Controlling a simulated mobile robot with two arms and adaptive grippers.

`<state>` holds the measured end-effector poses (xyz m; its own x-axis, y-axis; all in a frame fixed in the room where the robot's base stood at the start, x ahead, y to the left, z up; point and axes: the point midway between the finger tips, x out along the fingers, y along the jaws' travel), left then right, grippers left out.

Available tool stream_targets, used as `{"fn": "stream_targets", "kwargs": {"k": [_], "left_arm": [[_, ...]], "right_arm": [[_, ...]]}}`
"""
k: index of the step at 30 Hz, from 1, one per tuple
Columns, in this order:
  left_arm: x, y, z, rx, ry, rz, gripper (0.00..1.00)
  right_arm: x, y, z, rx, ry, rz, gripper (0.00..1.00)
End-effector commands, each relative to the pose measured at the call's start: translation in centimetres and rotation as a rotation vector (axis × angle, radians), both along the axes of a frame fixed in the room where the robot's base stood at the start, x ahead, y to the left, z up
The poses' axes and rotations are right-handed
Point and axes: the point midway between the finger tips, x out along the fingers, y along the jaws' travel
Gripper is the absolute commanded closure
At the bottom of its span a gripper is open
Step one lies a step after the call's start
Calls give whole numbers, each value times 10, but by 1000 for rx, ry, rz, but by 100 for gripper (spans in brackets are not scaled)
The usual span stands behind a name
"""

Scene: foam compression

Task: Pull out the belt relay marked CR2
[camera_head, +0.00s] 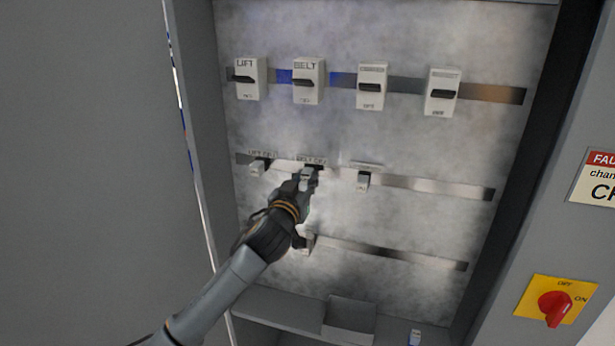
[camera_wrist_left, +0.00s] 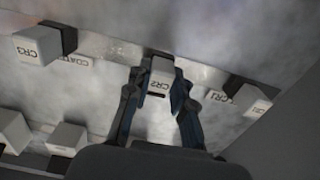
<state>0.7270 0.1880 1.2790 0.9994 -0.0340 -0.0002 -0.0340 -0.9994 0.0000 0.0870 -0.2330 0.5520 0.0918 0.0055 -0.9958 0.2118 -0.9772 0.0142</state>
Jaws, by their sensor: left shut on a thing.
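The belt relay marked CR2 (camera_wrist_left: 161,72) is a small pale block in the middle of the wrist view, its label upside down. In the head view the relay (camera_head: 307,174) is on the middle rail, under the BELT label, partly hidden by my gripper. My left gripper (camera_head: 304,183) is shut on it; in the wrist view a finger of the gripper (camera_wrist_left: 157,95) lies on either side of the block. The relay is at its dark socket (camera_wrist_left: 158,54); I cannot tell whether any gap shows. My right gripper is not in view.
Relay CR1 (camera_wrist_left: 259,105) and relay CR3 (camera_wrist_left: 38,48) flank CR2 on the rail. Several breakers, including LIFT (camera_head: 247,90), sit above. Another block (camera_head: 306,242) is on the lower rail. A red switch (camera_head: 555,308) is right.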

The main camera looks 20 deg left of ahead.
Motion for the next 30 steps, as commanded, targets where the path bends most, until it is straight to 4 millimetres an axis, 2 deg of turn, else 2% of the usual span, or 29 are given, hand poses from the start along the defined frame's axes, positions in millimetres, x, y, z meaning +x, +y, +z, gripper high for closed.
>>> {"fn": "stream_targets", "kwargs": {"k": [17,30], "left_arm": [[0,0,1,0,-1,0,100],[-8,0,-1,-1,1,-1,100]], "right_arm": [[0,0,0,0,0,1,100],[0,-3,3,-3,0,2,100]]}}
